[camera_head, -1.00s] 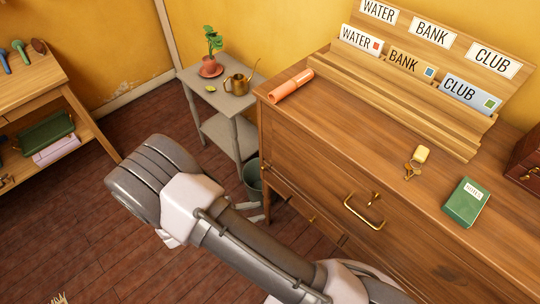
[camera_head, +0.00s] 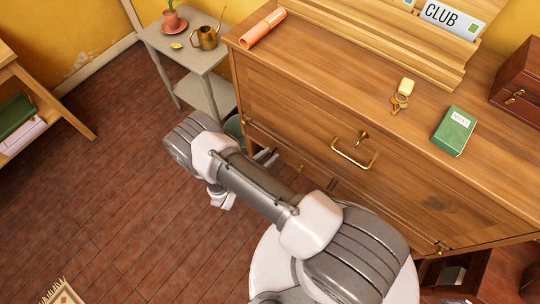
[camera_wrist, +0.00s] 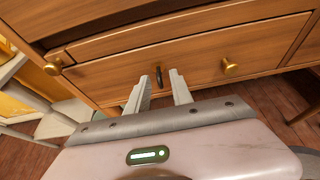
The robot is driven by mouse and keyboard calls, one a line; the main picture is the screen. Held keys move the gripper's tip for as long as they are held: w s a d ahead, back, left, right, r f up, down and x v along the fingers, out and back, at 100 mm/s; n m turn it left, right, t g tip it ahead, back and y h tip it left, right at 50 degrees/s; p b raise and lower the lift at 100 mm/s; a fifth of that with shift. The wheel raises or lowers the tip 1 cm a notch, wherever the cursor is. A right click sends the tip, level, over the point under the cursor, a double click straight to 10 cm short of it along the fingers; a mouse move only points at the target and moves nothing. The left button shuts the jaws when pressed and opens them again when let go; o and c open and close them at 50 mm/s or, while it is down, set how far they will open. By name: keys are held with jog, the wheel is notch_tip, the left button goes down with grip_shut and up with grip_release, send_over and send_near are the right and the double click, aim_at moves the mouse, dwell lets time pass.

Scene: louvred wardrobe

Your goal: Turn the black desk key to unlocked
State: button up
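The black desk key (camera_wrist: 158,75) is a small dark upright piece at the middle of a lower drawer front in the wrist view. My gripper (camera_wrist: 160,84) is open, with one pale finger on each side of the key in the picture. I cannot tell whether the fingertips reach the key or touch it. In the head view my gripper (camera_head: 268,157) is close to the left part of the wooden desk (camera_head: 300,95). The black key cannot be made out there.
A brass drawer handle (camera_head: 354,154) projects from the desk's upper front. A tagged brass key (camera_head: 400,97) and green notebook (camera_head: 455,131) lie on top. A grey side table (camera_head: 190,52) stands left. The floor at left is mostly clear.

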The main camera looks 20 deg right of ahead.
jog(key=shift+w+d+f, duration=0.1)
jog(key=shift+w+d, duration=0.1)
jog(key=shift+d, duration=0.1)
grip_shut()
